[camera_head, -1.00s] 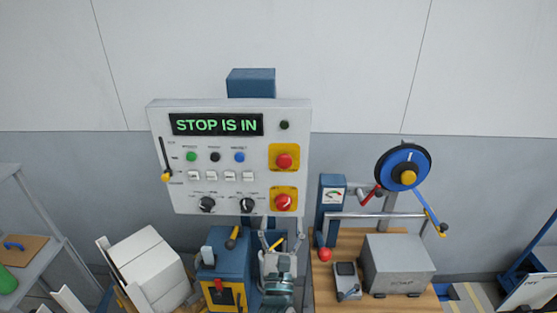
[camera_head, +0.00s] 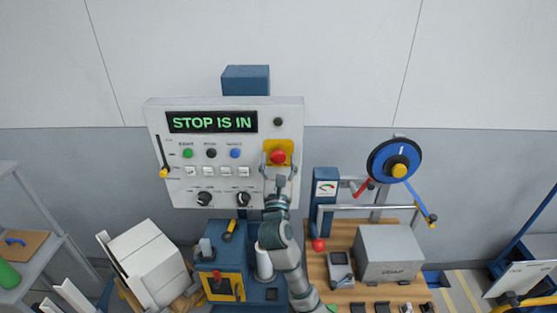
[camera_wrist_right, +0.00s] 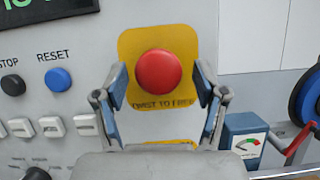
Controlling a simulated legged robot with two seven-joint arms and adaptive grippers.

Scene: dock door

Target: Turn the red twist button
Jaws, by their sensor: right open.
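The red button (camera_head: 278,157) sits on a yellow plate (camera_wrist_right: 188,42) on the right side of the panel (camera_head: 165,112). In the right wrist view it is a round red cap (camera_wrist_right: 158,73), with printed text under it, partly readable. My right gripper (camera_head: 280,170) is open in front of the panel. Its fingers (camera_wrist_right: 160,82) stand left and right of the red cap, with gaps to it; contact does not show. A second yellow plate (camera_wrist_right: 165,143) lies just below; its red knob is hidden behind my gripper. My left gripper is out of view.
The panel's display (camera_head: 212,122) reads "STOP IS IN". Black knobs (camera_head: 204,198), small push buttons and a yellow-tipped lever (camera_head: 163,172) are to the left. A gauge post (camera_head: 324,195) and a blue wheel (camera_head: 394,160) stand to the right.

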